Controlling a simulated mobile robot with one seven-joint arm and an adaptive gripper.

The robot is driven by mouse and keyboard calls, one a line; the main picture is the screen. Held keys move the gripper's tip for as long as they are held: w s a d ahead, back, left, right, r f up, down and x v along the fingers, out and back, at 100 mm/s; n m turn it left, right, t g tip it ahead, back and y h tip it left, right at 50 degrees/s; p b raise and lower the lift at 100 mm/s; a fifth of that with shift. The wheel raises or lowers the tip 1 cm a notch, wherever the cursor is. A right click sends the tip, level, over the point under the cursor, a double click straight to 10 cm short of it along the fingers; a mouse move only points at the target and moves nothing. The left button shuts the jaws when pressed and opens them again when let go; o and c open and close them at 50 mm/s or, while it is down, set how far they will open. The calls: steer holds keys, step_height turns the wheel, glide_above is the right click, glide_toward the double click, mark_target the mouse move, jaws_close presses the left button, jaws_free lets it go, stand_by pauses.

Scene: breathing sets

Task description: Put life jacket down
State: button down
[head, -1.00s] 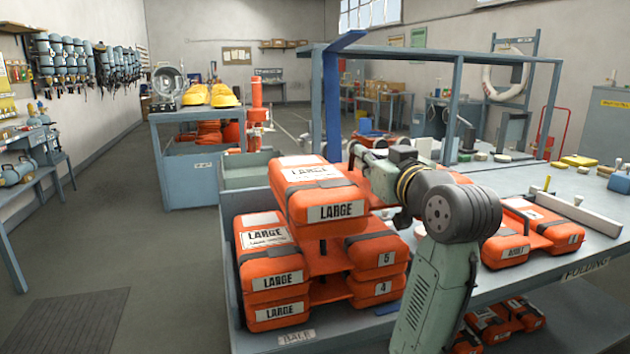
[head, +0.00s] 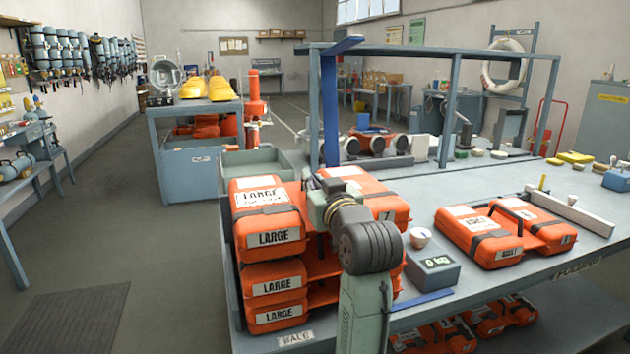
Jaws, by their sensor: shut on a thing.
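An orange life jacket (head: 268,222) with "LARGE" on its front sits level on top of a stack of orange jackets (head: 277,300) at the near left end of the bench. Its right half (head: 383,207) shows beyond my arm. My gripper (head: 312,202) is at the middle of this jacket, between its two halves, and shut on it. My wrist hides the fingertips and part of the jacket's centre. I see no clear gap between this jacket and the one below. The stack stands on the bench section marked "BALE" (head: 296,338).
Another orange jacket (head: 505,232) lies flat to the right on the folding table. A small scale (head: 432,268) and a blue strip (head: 422,302) lie close right of my arm. A blue post (head: 331,110) rises behind the stack.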

steer(key=shift+f+b, duration=0.4)
steer(key=shift+f, duration=0.1)
steer(key=c, duration=1.7)
jaws_free()
